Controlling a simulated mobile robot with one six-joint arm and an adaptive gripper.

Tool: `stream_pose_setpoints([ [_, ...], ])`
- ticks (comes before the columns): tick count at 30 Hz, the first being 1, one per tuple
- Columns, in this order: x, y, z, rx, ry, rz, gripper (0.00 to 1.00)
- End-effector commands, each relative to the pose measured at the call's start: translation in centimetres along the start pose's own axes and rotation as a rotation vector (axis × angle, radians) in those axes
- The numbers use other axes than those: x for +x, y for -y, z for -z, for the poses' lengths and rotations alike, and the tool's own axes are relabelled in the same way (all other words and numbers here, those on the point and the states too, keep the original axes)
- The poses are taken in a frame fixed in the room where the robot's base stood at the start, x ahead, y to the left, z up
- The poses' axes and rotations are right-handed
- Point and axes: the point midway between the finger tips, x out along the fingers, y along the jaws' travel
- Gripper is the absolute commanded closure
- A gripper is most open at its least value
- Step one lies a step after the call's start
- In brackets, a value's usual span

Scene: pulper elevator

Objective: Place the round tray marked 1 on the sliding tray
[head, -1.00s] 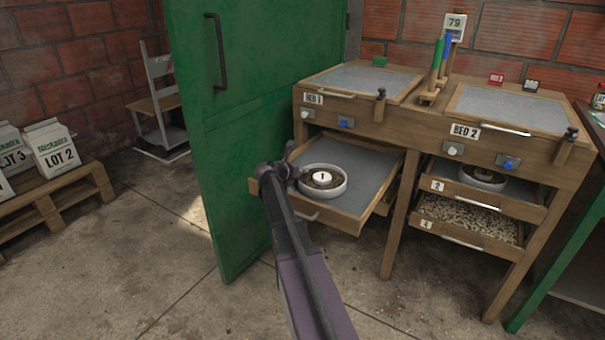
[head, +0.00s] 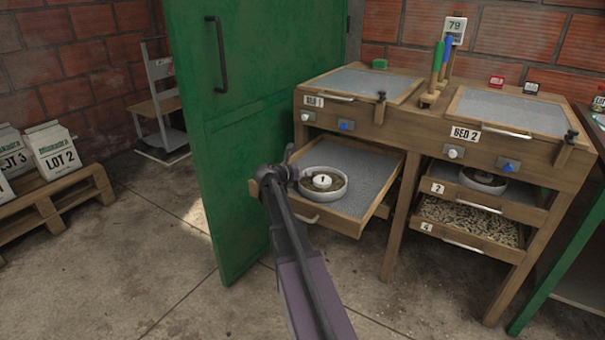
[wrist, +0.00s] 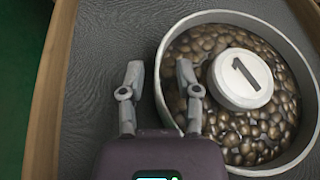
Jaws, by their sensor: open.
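The round tray marked 1 (head: 337,194) is a pale round pan of brown beans with a white knob numbered 1 in its middle. It sits on the grey surface of the pulled-out sliding tray (head: 377,178) under BED 1. In the wrist view the round tray (wrist: 297,160) fills the right side, and the sliding tray (wrist: 92,60) lies beneath. My gripper (wrist: 158,72) is open, with the left finger outside the pan's left wall and the right finger at or over its inner side. The wall lies between the fingers; whether they touch it I cannot tell.
A green door (head: 240,130) stands close to the left of the sliding tray. The BED 2 unit (head: 500,135) at right holds another round pan (head: 483,180) in its upper drawer and a drawer of pale beans (head: 465,222) below. The floor (head: 150,260) in front is clear.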

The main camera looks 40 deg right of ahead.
Motion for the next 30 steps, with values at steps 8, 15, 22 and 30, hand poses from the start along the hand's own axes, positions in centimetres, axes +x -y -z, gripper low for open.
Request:
stream_pose_setpoints([
  [8, -2.8, 0.1, -0.2, -0.002, 0.000, -0.001, 0.57],
  [15, -6.6, 0.2, -0.3, 0.000, 0.001, -0.001, 0.57],
  [22, -10.0, 0.2, -0.3, 0.000, 0.000, -0.001, 0.57],
  [30, -11.9, 0.1, -0.1, 0.000, 0.000, 0.000, 0.57],
])
